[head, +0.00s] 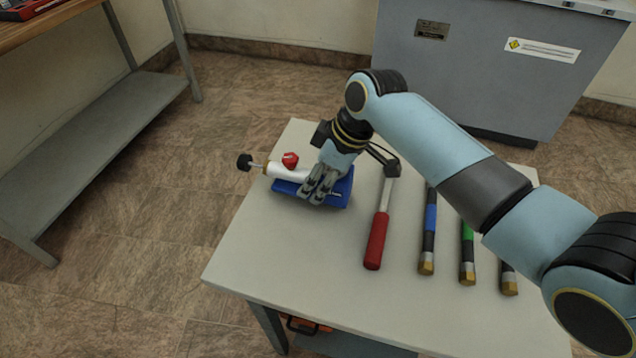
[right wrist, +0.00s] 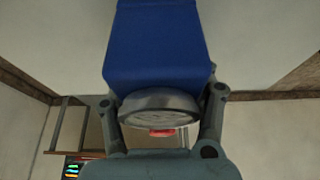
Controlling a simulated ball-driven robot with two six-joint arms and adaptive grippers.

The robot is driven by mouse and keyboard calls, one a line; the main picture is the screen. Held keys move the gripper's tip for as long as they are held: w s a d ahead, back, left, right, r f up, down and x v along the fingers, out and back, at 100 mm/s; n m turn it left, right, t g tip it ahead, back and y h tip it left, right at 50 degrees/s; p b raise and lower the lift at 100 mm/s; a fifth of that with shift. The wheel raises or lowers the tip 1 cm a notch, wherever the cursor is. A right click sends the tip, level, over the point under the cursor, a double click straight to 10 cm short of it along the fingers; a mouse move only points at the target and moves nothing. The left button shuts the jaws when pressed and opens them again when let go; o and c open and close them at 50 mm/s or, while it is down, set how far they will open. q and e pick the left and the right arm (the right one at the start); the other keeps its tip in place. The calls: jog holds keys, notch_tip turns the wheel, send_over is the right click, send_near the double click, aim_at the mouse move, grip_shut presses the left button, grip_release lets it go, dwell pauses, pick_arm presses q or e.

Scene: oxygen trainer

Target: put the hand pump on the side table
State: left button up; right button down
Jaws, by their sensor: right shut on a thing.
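The hand pump (head: 288,173) has a white barrel, a black knob on a rod at its left end, a red knob on top and a blue lower part. It lies level at the far left part of the pale side table (head: 300,250); I cannot tell whether it touches the top. My right gripper (head: 319,194) is shut on the pump from above, fingers over the blue part. In the right wrist view, a blue body (right wrist: 158,50) with a grey round end sits between the fingers. My left gripper is not in view.
A red-handled tool (head: 377,240) lies right of the pump, then several black-handled tools (head: 428,240) with coloured bands. The table's front left is bare. A grey cabinet (head: 465,65) stands behind, a wooden-topped bench (head: 45,27) at the left.

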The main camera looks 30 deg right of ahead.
jog(key=shift+f, duration=0.8)
jog(key=shift+f, duration=0.15)
jog(key=c, duration=0.5)
grip_release()
jog(key=p+v, duration=0.1)
jog(key=v, duration=1.1)
jog(key=shift+s+p, duration=0.1)
jog(key=shift+p, duration=0.3)
